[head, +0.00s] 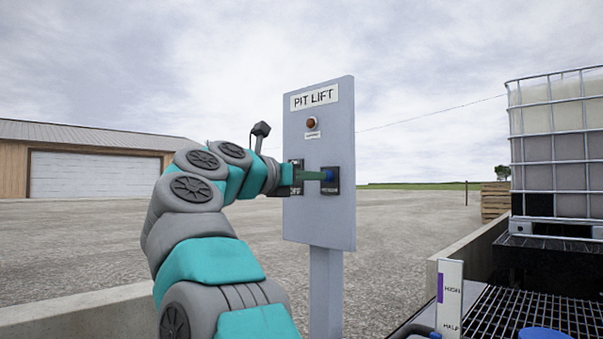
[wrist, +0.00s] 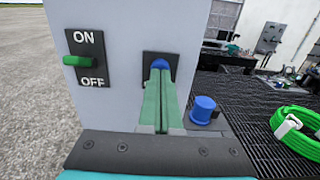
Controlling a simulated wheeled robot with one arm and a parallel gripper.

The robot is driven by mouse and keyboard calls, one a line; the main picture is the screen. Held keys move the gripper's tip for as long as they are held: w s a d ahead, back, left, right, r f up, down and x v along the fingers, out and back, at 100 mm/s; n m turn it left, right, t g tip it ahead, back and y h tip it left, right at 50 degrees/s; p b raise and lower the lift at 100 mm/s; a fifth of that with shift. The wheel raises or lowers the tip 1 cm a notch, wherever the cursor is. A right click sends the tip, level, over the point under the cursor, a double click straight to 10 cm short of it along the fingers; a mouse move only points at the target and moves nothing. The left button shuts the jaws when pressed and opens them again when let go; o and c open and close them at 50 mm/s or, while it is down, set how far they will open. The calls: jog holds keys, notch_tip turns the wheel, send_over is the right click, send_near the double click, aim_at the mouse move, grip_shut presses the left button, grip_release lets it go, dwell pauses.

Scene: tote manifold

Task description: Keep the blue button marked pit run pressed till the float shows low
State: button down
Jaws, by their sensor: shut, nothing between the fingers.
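The blue button (head: 330,175) sits on a dark plate on the grey PIT LIFT panel (head: 325,215); it also shows in the wrist view (wrist: 159,62). My gripper (head: 322,175) is shut and empty, its green fingers pointing at the panel. In the wrist view the fingertips (wrist: 160,70) meet the button's lower part and appear to touch it; how far it is pushed in, I cannot tell. The label by the button is too small to read. The white float gauge (head: 452,308) reads HIGH and HALF, with a purple marker (head: 440,288) beside HIGH. Its lower part is cut off.
An ON/OFF switch (wrist: 76,60) with a green lever is left of the button. A red lamp (head: 311,123) is above. A blue cylinder (wrist: 204,109) stands right of my fingers over dark grating (head: 535,312), near a green hose coil (wrist: 298,130). A caged tank (head: 560,150) is at right.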

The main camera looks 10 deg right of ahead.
jog(key=shift+w+d, duration=0.15)
jog(key=shift+x, duration=1)
jog(key=shift+d+f, duration=0.15)
jog(key=shift+d, duration=0.3)
dwell(0.9)
dwell(1.0)
jog(key=b+v, duration=0.2)
jog(key=v, duration=1.3)
jog(key=shift+w+a+r+b, duration=0.25)
jog(key=shift+b, duration=0.15)
dwell(0.3)
